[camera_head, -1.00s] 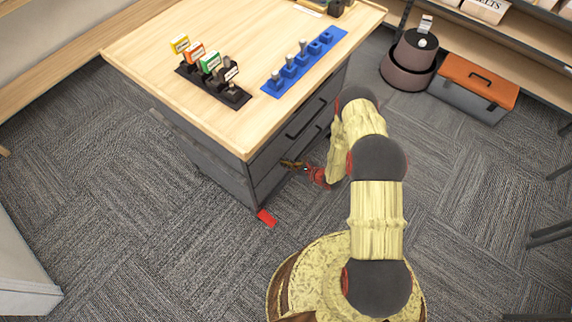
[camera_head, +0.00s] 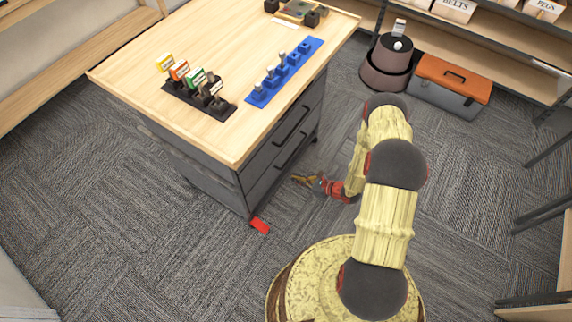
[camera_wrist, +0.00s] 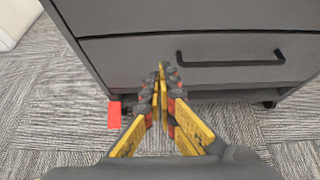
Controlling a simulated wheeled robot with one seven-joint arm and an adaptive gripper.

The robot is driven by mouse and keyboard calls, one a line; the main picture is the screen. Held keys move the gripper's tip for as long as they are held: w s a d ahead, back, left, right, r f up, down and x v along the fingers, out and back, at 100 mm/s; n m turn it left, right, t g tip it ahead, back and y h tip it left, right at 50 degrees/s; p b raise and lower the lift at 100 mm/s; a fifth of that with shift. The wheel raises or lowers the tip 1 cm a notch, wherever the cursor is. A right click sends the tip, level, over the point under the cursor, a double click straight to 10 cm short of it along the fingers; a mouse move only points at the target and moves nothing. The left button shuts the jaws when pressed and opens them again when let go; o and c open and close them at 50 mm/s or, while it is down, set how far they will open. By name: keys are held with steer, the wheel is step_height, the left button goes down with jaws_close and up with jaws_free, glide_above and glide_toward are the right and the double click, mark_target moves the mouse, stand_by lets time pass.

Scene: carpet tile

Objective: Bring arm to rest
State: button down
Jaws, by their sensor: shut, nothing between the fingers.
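My gripper (camera_head: 308,182) is low beside the drawer cabinet, a little above the carpet and apart from the cabinet front. In the wrist view its yellow fingers (camera_wrist: 162,72) are closed together with nothing between them. My arm bends down to it from the right.
A red piece (camera_head: 260,225) lies on the carpet by the cabinet's near corner. A black rack (camera_head: 195,98) and a blue rack (camera_head: 290,68) stand on top. A toolbox (camera_head: 450,88) and a round dark bin (camera_head: 388,68) stand back right. Carpet right of my arm is clear.

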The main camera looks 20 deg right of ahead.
steer(key=s+a+n+g+y, duration=0.2)
steer(key=s+a+g, duration=0.1)
steer(key=s+a, duration=0.35)
steer(key=s+a+r+n+g+y, duration=0.2)
steer(key=s+r+n+g+y, duration=0.25)
steer(key=r, duration=0.65)
steer(key=s+d+r+n+g+h, duration=0.15)
steer(key=s+r+n+h, duration=0.35)
steer(key=r, duration=0.6)
steer(key=s+d+r+n+h, duration=0.1)
steer(key=d+r+n+h, duration=0.2)
steer(key=r+n, duration=0.65)
steer(key=s+d+r+n+g+h, duration=0.1)
steer(key=s+d+r+n+h, duration=0.2)
steer(key=r, duration=1.1)
steer(key=s+a+r+n+t+h, duration=0.1)
steer(key=a+r+n+t, duration=0.1)
steer(key=r, duration=0.6)
steer(key=s+a+r+n+t+h, duration=0.1)
steer(key=r+t, duration=0.3)
steer(key=r, duration=0.4)
steer(key=shift+s+a+n+h, duration=0.4)
steer(key=shift+s+n+h, duration=0.05)
steer(key=shift+s+n, duration=0.25)
